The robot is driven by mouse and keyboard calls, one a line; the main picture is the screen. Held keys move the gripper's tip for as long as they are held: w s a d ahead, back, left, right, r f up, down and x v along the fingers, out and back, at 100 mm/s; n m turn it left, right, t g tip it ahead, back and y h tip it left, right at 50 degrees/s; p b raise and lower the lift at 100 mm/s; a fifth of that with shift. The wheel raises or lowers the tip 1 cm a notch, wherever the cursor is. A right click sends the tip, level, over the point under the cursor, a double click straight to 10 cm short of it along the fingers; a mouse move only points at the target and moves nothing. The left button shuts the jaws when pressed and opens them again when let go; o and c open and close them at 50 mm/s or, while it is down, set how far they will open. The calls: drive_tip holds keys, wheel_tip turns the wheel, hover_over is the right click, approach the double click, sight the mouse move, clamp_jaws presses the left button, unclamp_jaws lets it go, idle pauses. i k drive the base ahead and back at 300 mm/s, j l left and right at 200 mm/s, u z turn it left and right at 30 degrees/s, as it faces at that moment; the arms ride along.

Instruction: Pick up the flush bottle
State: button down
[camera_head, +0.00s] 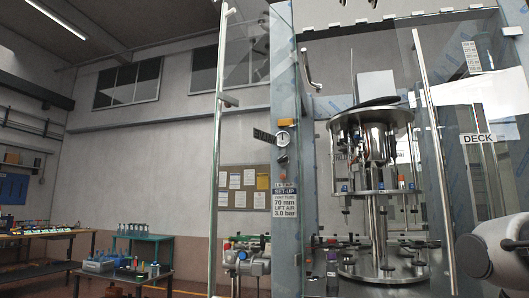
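I cannot tell for certain which item is the flush bottle. A dark bottle with a purple cap (332,272) stands at the bottom of the filler machine, left of its round base. Several small bottles with coloured caps stand around the machine's steel turret (374,182), too small to tell apart. A rounded white-grey part of my arm (497,255) shows at the lower right edge. My gripper is not in view.
Clear film-wrapped panels and a blue-grey post (286,150) enclose the machine. A glass door edge with a handle (228,100) stands to its left. Work tables with bottles and tools, including a green table (143,237), stand at the far left. A notice board (245,187) hangs behind.

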sight(332, 285)
drive_tip(key=i+j+z, duration=0.3)
drive_tip(key=j, duration=0.55)
drive_tip(key=i+j+z, duration=0.3)
drive_tip(key=j, duration=0.6)
drive_tip(key=i+j+z, duration=0.1)
drive_tip(key=j+z, duration=0.2)
drive_tip(key=j, duration=0.65)
drive_tip(key=j+z, duration=0.25)
drive_tip(key=j, duration=0.75)
drive_tip(key=j+z, duration=0.45)
drive_tip(key=j, duration=0.4)
drive_tip(key=i+l, duration=0.4)
drive_tip(key=l, duration=0.2)
drive_tip(key=i+l, duration=0.85)
drive_tip(key=l, duration=0.3)
drive_tip(key=i+l, duration=0.15)
drive_tip(key=i, duration=0.2)
drive_tip(key=i+l, duration=0.1)
drive_tip(key=i, duration=0.3)
